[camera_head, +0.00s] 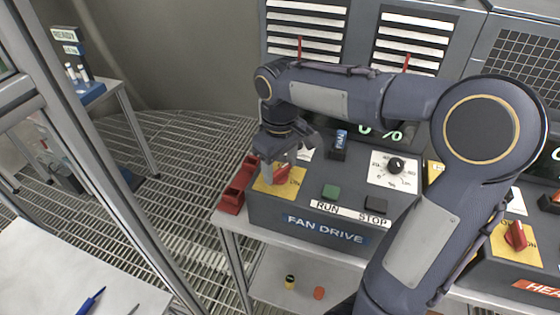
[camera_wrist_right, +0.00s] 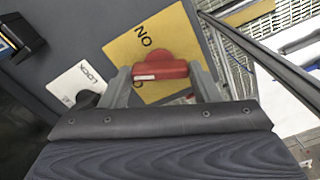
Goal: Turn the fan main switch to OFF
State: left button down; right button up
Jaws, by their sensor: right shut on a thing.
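The fan main switch is a red rotary handle (camera_wrist_right: 160,71) on a yellow plate (camera_wrist_right: 136,50) marked "ON". It sits at the left end of the grey FAN DRIVE box (camera_head: 258,217). In the head view the red handle (camera_head: 282,174) is partly covered by my right gripper (camera_head: 281,172). In the right wrist view my right gripper (camera_wrist_right: 162,84) has a finger at each end of the red handle and is shut on it. The handle's white mark is at its left part in that view. The lower lettering on the plate is mostly hidden. My left gripper is not in view.
A green RUN button (camera_head: 331,191), a dark STOP button (camera_head: 376,204) and a dial (camera_head: 396,165) are on the same box. A red tray (camera_head: 235,188) stands at its left. Another red switch (camera_head: 515,235) is at the right. A steel frame post (camera_head: 95,150) stands left.

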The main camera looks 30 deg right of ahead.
aim_at(280, 170)
jog(key=n+p, duration=0.1)
jog(key=n, duration=0.3)
jog(key=shift+n, duration=0.3)
dwell(0.5)
jog(key=o, duration=1)
notch_tip(280, 170, up, 8)
jog(key=shift+f, duration=0.1)
jog(key=s+a+f+m+t+y, duration=0.1)
jog(key=s+f+m+t, duration=0.1)
jog(key=s, duration=0.3)
jog(key=s+a+f+m+t+y, duration=0.1)
jog(key=s+a+f+m+t, duration=0.1)
jog(key=s+f+m, duration=0.2)
jog(key=s+a+f+m+t+y, duration=0.1)
jog(key=s+f+m, duration=0.1)
jog(key=s, duration=0.6)
jog(key=shift+s+a+f+m+t+y, duration=0.15)
jog(key=shift+f+m+t+y, duration=0.25)
jog(key=shift+m, duration=0.4)
